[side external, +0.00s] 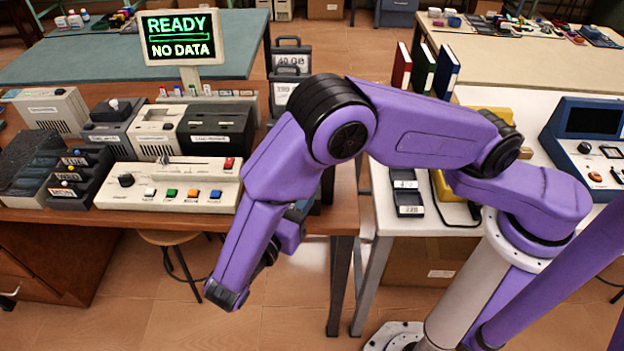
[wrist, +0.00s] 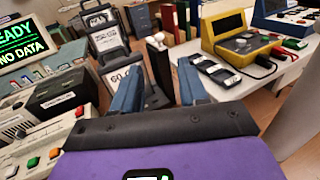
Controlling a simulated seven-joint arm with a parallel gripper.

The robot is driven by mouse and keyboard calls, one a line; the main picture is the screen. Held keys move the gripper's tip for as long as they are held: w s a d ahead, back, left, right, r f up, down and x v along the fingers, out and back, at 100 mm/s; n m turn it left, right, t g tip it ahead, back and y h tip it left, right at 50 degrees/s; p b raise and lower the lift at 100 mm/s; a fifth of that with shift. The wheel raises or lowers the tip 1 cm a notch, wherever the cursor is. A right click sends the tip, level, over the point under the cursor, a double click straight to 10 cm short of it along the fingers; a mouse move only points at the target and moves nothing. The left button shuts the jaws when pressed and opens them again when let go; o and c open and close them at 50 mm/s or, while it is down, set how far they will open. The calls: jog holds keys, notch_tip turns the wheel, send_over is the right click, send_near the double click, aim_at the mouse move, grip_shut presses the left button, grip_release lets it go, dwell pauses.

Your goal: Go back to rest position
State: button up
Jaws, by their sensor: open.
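My gripper (wrist: 160,88) is open in the wrist view, its two blue-grey fingers apart. I see nothing held between them. In the side view my purple arm bends down over the table's right front edge, and the gripper (side external: 297,212) is mostly hidden behind my forearm. A dark case with a white label reading 60 G (wrist: 126,73) stands beyond the left finger, which partly covers it. I cannot tell whether they touch.
A button console (side external: 170,188) and a black-topped device (side external: 215,128) stand left on the wooden table. A screen (side external: 181,37) reads READY NO DATA. A 40 GB case (side external: 289,62) stands behind. The white table (side external: 388,222) holds small black-and-white modules (side external: 406,190). Floor in front is clear.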

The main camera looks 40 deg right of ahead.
jog(key=s+d+r+m+g+y, duration=0.2)
jog(key=d+g+y, duration=0.15)
jog(key=d, duration=0.25)
jog(key=s+d+r+m+g+y, duration=0.2)
jog(key=s+d+m+y, duration=0.15)
jog(key=d, duration=0.25)
jog(key=s+d+r+m+y, duration=0.2)
jog(key=s+d+m+y, duration=0.2)
jog(key=s+d+y, duration=0.4)
jog(key=s+y, duration=0.2)
jog(key=shift+s+r+g, duration=0.2)
jog(key=shift+s+g, duration=0.1)
jog(key=shift+g, duration=0.05)
